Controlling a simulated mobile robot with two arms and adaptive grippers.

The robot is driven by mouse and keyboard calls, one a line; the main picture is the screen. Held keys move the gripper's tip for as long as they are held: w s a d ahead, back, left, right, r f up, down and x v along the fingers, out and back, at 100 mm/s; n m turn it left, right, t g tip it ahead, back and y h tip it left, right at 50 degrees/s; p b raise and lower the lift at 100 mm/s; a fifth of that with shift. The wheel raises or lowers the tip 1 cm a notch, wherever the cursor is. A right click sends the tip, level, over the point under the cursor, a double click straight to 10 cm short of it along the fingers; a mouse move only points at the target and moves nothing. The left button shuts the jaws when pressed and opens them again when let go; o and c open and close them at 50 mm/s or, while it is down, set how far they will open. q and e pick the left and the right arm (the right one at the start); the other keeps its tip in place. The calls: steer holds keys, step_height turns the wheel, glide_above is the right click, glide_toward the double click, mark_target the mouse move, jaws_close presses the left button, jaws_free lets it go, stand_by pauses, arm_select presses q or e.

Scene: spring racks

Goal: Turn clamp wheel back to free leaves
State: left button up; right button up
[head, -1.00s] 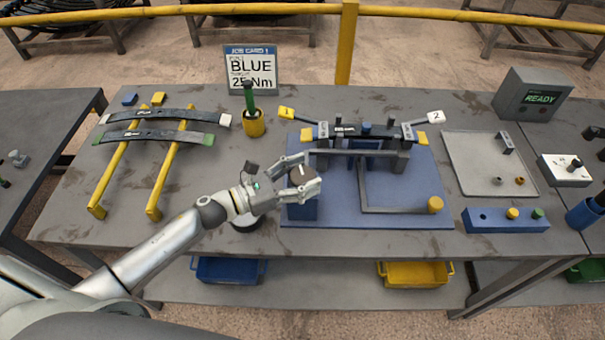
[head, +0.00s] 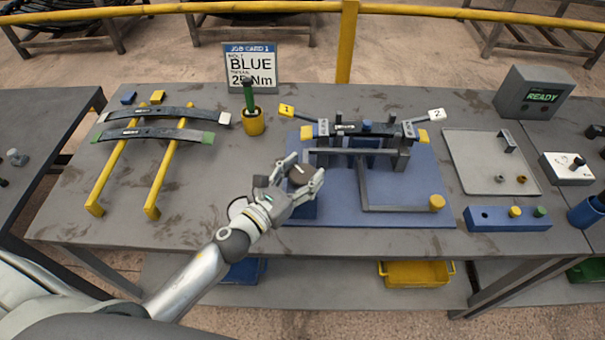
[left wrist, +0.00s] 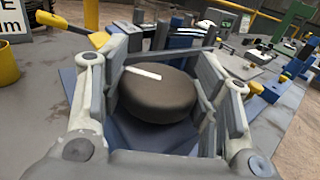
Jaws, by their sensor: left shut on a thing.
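The clamp wheel (left wrist: 158,95) is a dark round knob with a white stripe on top, seen large in the left wrist view. It also shows small in the head view (head: 299,175). My left gripper (head: 305,178) is shut on the wheel, with a finger on either side of it. The blue clamp fixture (head: 360,205) carries a dark leaf stack (head: 365,128) between grey posts at its back. A grey bar with a yellow knob (head: 437,202) lies across its front right. My right gripper is not in view.
Two curved leaves (head: 150,134) rest on yellow rails at the left. A yellow cup (head: 253,122) holds a green-handled tool. A grey tray (head: 480,180) and a blue block (head: 485,219) lie to the right. A box reading READY (head: 535,95) stands at the back right.

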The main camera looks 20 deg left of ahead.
arm_select(q)
steer(key=n+t+y+b, duration=0.1)
steer(key=n+y, duration=0.2)
steer(key=y, duration=0.2)
steer(key=shift+n, duration=0.3)
steer(key=shift+n+y+b, duration=0.9)
steer(key=shift+n+y, duration=0.1)
steer(key=shift+y, duration=0.8)
steer(key=shift+r+y, duration=0.1)
steer(key=shift+y, duration=0.2)
steer(key=o, duration=1)
steer(key=shift+s, duration=0.15)
steer(key=s, duration=0.3)
steer(key=s+d, duration=0.1)
steer(key=s, duration=0.3)
steer(key=s+d, duration=0.1)
steer(key=s, duration=0.3)
steer(key=shift+s, duration=0.25)
